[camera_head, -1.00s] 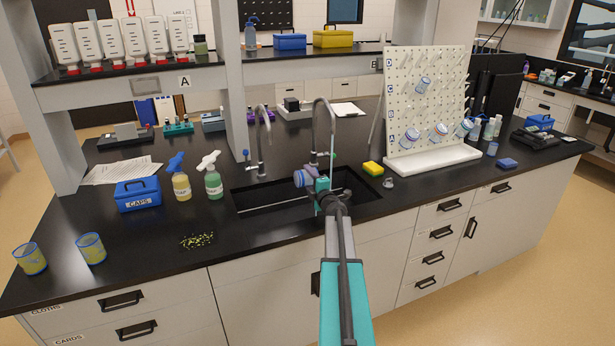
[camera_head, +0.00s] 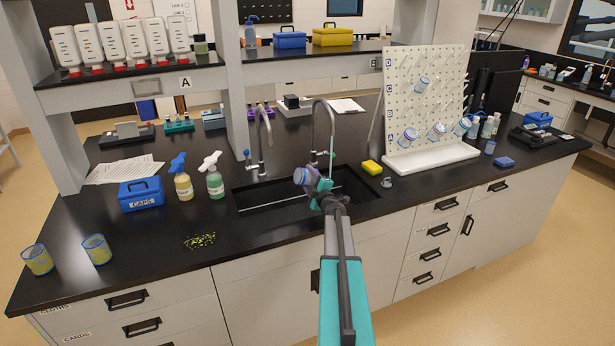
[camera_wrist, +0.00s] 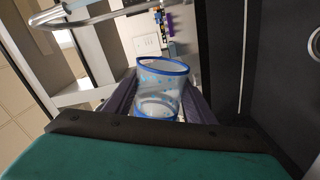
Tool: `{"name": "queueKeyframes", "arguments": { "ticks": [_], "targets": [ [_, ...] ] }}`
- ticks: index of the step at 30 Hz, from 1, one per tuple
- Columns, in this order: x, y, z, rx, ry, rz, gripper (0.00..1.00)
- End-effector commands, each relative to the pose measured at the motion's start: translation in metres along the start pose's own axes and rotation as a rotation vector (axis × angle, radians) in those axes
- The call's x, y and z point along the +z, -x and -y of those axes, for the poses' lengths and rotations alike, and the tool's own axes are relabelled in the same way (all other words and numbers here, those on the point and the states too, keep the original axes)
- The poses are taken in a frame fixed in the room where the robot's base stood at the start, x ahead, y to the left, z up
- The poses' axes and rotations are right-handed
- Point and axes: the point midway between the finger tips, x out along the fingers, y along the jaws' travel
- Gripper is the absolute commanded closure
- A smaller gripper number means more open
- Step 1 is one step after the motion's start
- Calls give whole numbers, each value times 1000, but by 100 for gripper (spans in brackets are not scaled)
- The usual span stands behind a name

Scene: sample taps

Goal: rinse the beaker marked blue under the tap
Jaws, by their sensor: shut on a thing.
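My gripper (camera_head: 315,184) is over the front of the black sink (camera_head: 262,199) in the head view. It is shut on a clear beaker (camera_head: 301,176) with blue rims. In the wrist view the beaker (camera_wrist: 160,88) sits between the two fingers, its blue-edged mouth facing away from the palm. Small blue specks show on its wall, and it looks empty. Two curved metal taps stand behind the sink: the left tap (camera_head: 259,140) and the right tap (camera_head: 322,130). The beaker is near the right tap's spout; I cannot tell whether it is under it. No water stream is visible.
Two blue-rimmed beakers with yellowish contents, one (camera_head: 37,260) and another (camera_head: 97,249), stand at the left. A yellow sponge (camera_head: 372,167) lies right of the sink. A white pegboard rack (camera_head: 424,75) holds several beakers. Soap bottles (camera_head: 215,184) stand left of the sink.

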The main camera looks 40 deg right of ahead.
Motion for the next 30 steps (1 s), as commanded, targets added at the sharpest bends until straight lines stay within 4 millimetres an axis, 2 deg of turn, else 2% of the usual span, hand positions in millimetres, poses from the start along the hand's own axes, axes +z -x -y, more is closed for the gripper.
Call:
{"name": "queueKeyframes", "arguments": {
  "ticks": [30],
  "targets": [
    [0, 0, -2, -1, -313, -1, 71]
  ]
}}
